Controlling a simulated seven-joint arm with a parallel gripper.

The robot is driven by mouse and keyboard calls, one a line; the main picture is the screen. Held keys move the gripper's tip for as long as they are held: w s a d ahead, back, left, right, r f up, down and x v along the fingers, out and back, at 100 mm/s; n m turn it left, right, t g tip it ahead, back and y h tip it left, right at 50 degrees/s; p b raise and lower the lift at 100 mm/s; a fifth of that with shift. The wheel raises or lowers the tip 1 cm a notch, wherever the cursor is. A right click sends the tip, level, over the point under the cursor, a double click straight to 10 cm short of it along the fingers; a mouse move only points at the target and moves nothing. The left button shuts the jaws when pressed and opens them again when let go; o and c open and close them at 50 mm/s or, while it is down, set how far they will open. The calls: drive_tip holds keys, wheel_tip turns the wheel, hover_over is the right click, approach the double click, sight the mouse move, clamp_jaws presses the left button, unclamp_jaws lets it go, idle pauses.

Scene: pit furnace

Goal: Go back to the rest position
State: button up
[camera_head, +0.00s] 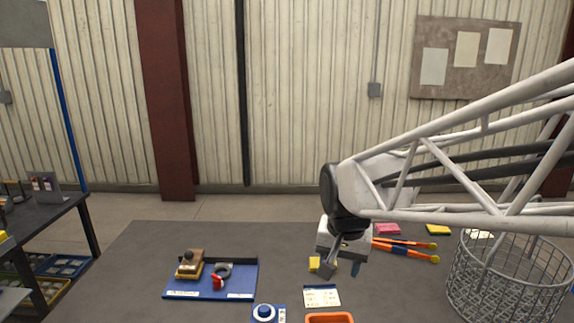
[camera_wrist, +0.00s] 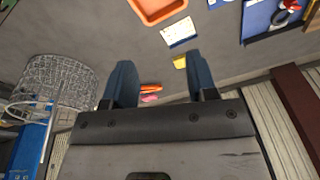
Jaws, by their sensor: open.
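My gripper (camera_head: 341,268) hangs above the grey table, right of the middle in the head view. In the wrist view its two blue-grey fingers (camera_wrist: 160,82) stand apart with nothing held between them. A yellow block (camera_head: 314,264) lies on the table close to the gripper in the head view, partly hidden by it. It also shows beside the right finger in the wrist view (camera_wrist: 180,62). My arm reaches in from the right and hides part of the table's back right.
A wire basket (camera_head: 508,285) stands at the right. A blue tray (camera_head: 210,293) with several items is at left. A white card (camera_head: 322,296), an orange bin (camera_head: 330,318) and a blue-based round item (camera_head: 265,313) are in front. The table's back left is clear.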

drive_tip(key=s+d+n, duration=0.1)
drive_tip(key=s+d, duration=0.3)
drive_tip(key=s, duration=0.4)
drive_tip(key=s+d+f+n, duration=0.1)
drive_tip(key=s+d, duration=0.3)
drive_tip(key=s, duration=0.4)
drive_tip(key=shift+s+f+n+t, duration=0.25)
drive_tip(key=shift+n+t, duration=0.15)
drive_tip(key=shift+n, duration=0.1)
